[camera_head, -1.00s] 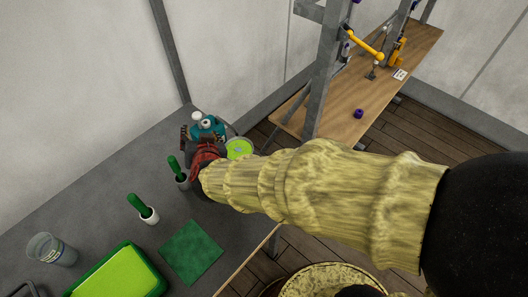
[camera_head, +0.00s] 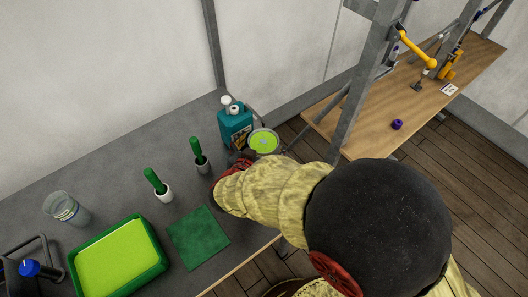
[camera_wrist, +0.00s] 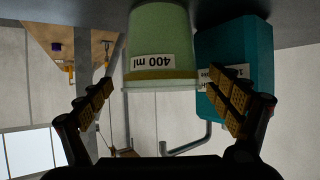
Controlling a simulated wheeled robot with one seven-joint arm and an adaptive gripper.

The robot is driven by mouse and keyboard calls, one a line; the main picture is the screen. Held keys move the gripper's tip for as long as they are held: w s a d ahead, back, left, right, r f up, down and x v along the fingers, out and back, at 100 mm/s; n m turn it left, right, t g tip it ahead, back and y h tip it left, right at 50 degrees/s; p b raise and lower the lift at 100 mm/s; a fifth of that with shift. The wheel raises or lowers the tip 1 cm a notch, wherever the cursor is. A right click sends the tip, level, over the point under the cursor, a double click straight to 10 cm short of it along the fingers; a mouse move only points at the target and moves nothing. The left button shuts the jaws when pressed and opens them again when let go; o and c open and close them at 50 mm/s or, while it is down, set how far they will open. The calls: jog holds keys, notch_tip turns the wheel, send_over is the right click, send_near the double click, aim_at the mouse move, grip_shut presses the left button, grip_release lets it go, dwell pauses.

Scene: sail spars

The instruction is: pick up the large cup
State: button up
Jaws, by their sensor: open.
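A pale green cup marked "400 ml" shows upside down in the wrist view (camera_wrist: 160,45), between and beyond the fingers. In the head view a round cup with bright green contents (camera_head: 263,141) stands at the table's far right corner, apparently the same one. A clear cup with printed marks (camera_head: 66,208) stands at the far left of the table. My gripper (camera_wrist: 162,92) is open and empty, with its left and right fingers spread. In the head view my red gripper (camera_head: 235,172) is low near the table's right edge, just short of the green cup, its fingertips partly hidden.
A teal bottle (camera_head: 236,125) stands right beside the green cup and lies close behind the right finger in the wrist view. Two green-handled tools in holders (camera_head: 158,185) (camera_head: 199,158), a green tray (camera_head: 160,266) and a green mat (camera_head: 198,238) occupy the grey table.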

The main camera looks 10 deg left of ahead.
jog(key=shift+x, duration=0.85)
jog(key=shift+a, duration=0.1)
jog(key=c, duration=1.5)
jog(key=shift+c, duration=0.7)
jog(key=shift+r, duration=0.1)
jog(key=shift+c, duration=0.8)
